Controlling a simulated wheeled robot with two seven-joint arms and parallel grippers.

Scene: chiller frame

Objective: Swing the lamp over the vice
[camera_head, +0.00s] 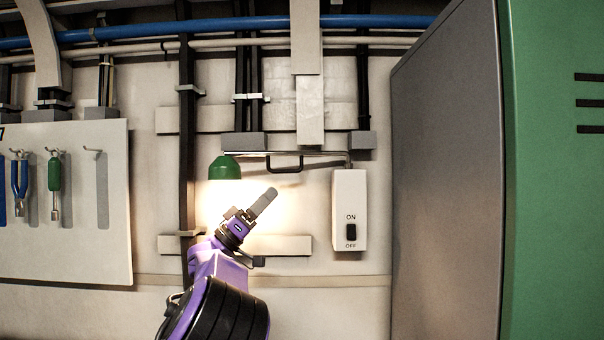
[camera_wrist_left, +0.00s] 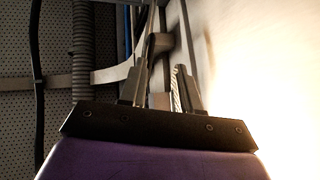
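The lamp has a green shade (camera_head: 225,169), lit, hanging at the left end of a thin horizontal arm. A dark handle (camera_head: 285,169) hangs below that arm. The arm's right end meets a white switch box (camera_head: 349,190) marked ON and OFF. My left gripper (camera_head: 268,195) points up and right, below the handle and right of the shade, apparently apart from both. In the left wrist view its two fingers (camera_wrist_left: 160,78) stand apart with nothing evident between them. The lamp's glow fills that view's right side. The vice and my right gripper are not in view.
A tool board (camera_head: 95,240) with hanging hand tools is on the left wall. A large grey and green cabinet (camera_head: 447,180) stands at the right. Pipes and a blue conduit (camera_head: 220,24) run along the top. The wall below the switch box is clear.

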